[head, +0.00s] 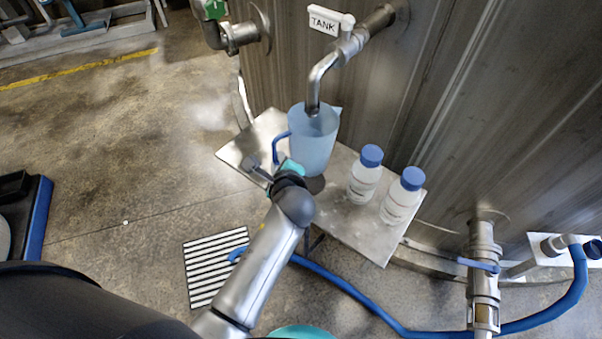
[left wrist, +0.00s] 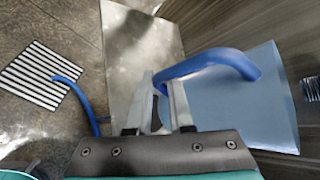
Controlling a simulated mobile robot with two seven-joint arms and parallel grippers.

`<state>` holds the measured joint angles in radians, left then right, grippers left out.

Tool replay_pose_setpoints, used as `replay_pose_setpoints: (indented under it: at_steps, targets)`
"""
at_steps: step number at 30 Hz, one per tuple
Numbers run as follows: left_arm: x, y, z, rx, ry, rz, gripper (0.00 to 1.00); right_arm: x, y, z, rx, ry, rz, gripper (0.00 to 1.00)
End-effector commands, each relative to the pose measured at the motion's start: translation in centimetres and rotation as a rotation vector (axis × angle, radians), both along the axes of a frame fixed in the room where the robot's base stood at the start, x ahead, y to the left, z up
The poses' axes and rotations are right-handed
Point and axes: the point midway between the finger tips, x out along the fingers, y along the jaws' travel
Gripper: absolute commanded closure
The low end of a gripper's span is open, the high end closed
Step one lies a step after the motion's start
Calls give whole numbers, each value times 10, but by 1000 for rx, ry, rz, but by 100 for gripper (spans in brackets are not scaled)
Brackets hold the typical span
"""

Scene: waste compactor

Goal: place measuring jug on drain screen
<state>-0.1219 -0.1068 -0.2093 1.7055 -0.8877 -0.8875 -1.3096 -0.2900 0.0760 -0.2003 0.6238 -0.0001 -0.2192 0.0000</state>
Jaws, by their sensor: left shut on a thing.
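The measuring jug (head: 313,142) is light blue with a darker blue handle (head: 277,148). It is upright over a metal shelf, with its mouth under the tank tap's spout. My left gripper (head: 266,168) is shut on the jug's handle; the left wrist view shows the fingers (left wrist: 160,100) at the handle (left wrist: 205,65) and the jug body (left wrist: 225,110) to the right. A dark round patch (head: 315,184) shows on the shelf by the jug's base; I cannot tell if it is a drain screen or a shadow. A slatted grate (head: 213,268) lies in the floor. My right gripper is not in view.
Two white bottles with blue caps (head: 364,174) (head: 402,196) stand on the metal shelf (head: 375,235), right of the jug. The tap (head: 325,70) hangs from the tank above. A blue hose (head: 350,290) runs along the floor. The floor at left is largely clear.

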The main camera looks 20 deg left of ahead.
Motion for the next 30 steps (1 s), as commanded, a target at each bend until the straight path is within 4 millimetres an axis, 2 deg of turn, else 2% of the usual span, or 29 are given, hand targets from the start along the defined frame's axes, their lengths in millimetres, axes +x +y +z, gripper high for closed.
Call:
replay_pose_setpoints:
  at_steps: [1,6,13,19,26,27,30]
  targets:
    - [-1,0,-15,0,5,0,100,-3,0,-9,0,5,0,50]
    - [0,0,-45,1,3,-1,100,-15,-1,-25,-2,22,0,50]
    - [0,0,-60,-1,1,0,100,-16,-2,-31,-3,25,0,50]
    - [0,0,-88,-1,3,-1,100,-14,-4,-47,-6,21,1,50]
    - [-1,0,-90,1,4,0,100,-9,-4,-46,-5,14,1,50]
    - [-1,0,-91,1,5,0,78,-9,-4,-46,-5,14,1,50]
    - [-1,0,-90,1,5,0,67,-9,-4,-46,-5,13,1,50]
